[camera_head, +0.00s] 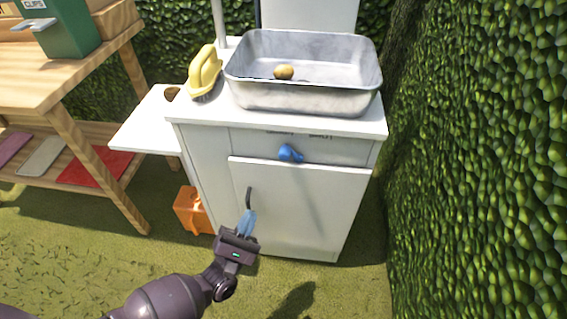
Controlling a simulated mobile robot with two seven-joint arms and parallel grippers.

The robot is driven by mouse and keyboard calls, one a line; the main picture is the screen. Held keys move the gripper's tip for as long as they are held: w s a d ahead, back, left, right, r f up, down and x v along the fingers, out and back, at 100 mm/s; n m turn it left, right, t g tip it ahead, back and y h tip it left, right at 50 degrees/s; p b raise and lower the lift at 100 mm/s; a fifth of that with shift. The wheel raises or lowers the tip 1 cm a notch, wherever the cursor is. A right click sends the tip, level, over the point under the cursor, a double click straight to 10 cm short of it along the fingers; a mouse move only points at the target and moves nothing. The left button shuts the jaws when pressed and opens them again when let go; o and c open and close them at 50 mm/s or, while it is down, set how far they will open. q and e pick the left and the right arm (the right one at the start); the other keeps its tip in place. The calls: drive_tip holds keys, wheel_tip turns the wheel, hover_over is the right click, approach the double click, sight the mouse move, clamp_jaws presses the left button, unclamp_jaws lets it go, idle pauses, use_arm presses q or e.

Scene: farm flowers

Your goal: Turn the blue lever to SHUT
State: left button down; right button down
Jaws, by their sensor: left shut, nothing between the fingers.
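The blue lever (290,153) sits on the upper front panel of the white cabinet (300,200), below the sink. Small dark lettering shows above it, too small to read for certain. My left gripper (246,220) is shut and empty, low in front of the cabinet door near its dark handle (249,197). It is below and left of the lever, apart from it. I cannot tell whether the fingertips touch the door. My right gripper is not in view.
A metal basin (300,104) on the cabinet top holds a small brownish-yellow round object (284,72). A yellow-handled brush (204,72) lies beside it. An orange box (192,210) stands on the grass at left. A wooden bench (60,75) and a right-hand hedge (480,160) flank the cabinet.

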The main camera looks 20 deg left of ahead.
use_arm(q)
drive_tip(key=shift+w+n, duration=0.2)
drive_tip(key=shift+n, duration=0.2)
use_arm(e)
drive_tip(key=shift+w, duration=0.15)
use_arm(q)
drive_tip(key=shift+s+d+r+x, duration=0.2)
drive_tip(key=shift+s+r+x, duration=0.15)
drive_tip(key=shift+x, duration=1.8)
drive_tip(key=shift+s+d+r+x, duration=0.25)
drive_tip(key=shift+r+x, duration=0.15)
drive_tip(key=shift+x, duration=1.75)
drive_tip(key=shift+s+d+r+x, duration=0.25)
drive_tip(key=shift+r+x, duration=0.1)
drive_tip(key=shift+x, duration=1.8)
drive_tip(key=shift+r+m+p, duration=0.1)
drive_tip(key=shift+m+p, duration=0.2)
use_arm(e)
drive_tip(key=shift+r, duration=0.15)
use_arm(q)
drive_tip(key=shift+r+m, duration=0.1)
drive_tip(key=shift+m, duration=0.3)
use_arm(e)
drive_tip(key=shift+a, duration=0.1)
